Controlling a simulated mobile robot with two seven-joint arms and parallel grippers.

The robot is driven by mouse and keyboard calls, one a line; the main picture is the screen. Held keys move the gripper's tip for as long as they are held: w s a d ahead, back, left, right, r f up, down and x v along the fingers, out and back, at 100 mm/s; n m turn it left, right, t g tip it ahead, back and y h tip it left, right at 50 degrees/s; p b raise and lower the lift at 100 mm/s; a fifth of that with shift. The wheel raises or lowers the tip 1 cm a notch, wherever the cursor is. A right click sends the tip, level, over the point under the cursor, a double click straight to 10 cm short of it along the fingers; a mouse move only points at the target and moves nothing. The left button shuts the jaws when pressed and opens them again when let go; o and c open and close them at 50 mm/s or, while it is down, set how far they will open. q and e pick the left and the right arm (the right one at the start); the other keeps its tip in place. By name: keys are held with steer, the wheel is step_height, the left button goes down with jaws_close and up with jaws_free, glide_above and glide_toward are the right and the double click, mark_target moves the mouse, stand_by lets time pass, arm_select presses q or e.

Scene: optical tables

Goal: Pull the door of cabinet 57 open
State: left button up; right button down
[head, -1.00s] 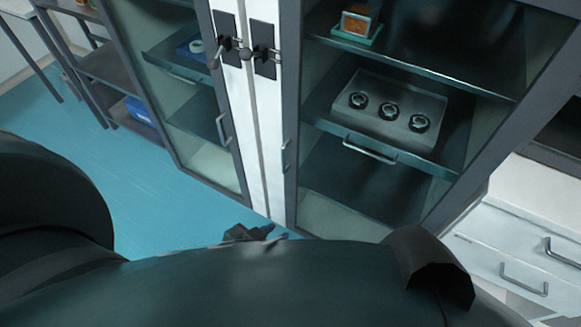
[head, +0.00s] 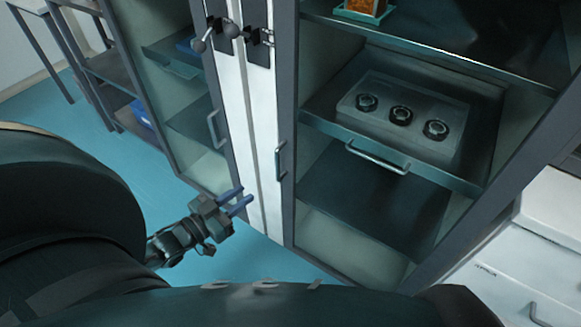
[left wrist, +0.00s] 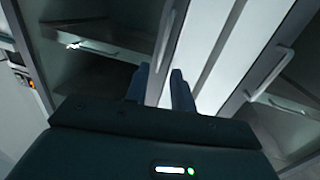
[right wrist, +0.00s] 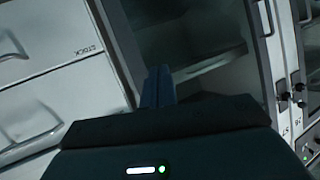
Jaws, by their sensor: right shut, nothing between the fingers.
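The right-hand glass-door cabinet (head: 288,215) has a slim bar handle (head: 281,160) on its left edge, and its door looks shut. A small upside-down label (right wrist: 285,132) beside it in the right wrist view looks like 57. My left gripper (head: 240,200) is open and empty, left of and lower than that handle in the picture. In the left wrist view its fingers (left wrist: 160,85) are apart, with the handle (left wrist: 164,40) beyond them, not between them. My right gripper (right wrist: 158,85) is shut and empty before the glass door; the head view does not show it.
A second glass cabinet stands on the left with its own handle (head: 213,128). Dark knobbed latches (head: 262,37) sit on the white strips between the cabinets. White drawers (head: 520,265) stand at the right. Blue floor (head: 160,185) is clear at the left.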

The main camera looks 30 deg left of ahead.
mark_target(278, 178)
arm_select(q)
steer(key=x, duration=0.9)
steer(key=b+x, duration=0.1)
steer(key=x, duration=0.3)
steer(key=shift+w+a+r, duration=0.25)
steer(key=shift+w, duration=0.1)
jaws_close()
